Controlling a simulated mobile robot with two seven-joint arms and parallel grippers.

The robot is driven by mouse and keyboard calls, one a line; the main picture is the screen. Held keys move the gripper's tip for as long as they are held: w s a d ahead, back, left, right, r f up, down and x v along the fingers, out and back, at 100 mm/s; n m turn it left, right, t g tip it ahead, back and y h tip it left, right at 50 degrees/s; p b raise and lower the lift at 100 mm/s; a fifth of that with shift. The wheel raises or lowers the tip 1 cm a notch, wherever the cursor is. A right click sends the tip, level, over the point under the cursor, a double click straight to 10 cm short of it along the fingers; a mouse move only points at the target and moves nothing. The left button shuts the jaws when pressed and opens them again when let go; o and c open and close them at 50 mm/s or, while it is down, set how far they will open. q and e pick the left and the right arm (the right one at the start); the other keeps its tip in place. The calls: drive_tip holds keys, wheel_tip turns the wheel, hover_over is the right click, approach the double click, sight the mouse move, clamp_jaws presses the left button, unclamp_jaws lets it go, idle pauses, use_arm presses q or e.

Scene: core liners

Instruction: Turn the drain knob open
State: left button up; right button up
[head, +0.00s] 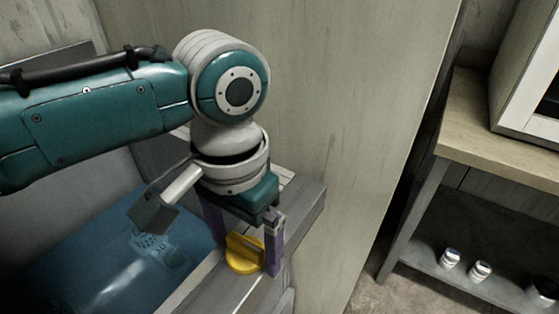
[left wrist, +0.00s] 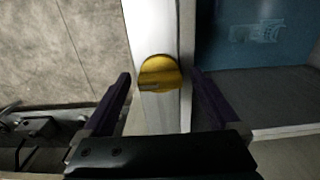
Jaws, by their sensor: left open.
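The drain knob (head: 243,256) is yellow and sits on the grey rim of a tub at the lower middle of the head view. In the left wrist view the same yellow knob (left wrist: 160,73) shows on a pale rim strip, between and beyond the fingertips. My left gripper (head: 243,250) points down at the knob with its purple fingers apart, one on either side in the picture. In the left wrist view my left gripper (left wrist: 160,78) is open and empty. I cannot tell whether a finger touches the knob. My right gripper is not in view.
The tub holds blue liquid (head: 90,255) with a pale object (head: 155,248) under it. A tall grey-green panel (head: 330,120) stands close behind the gripper. At right is a shelf unit (head: 470,115) with small white-capped jars (head: 480,270) below.

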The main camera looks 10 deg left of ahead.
use_arm(q)
drive_tip(key=c, duration=1.4)
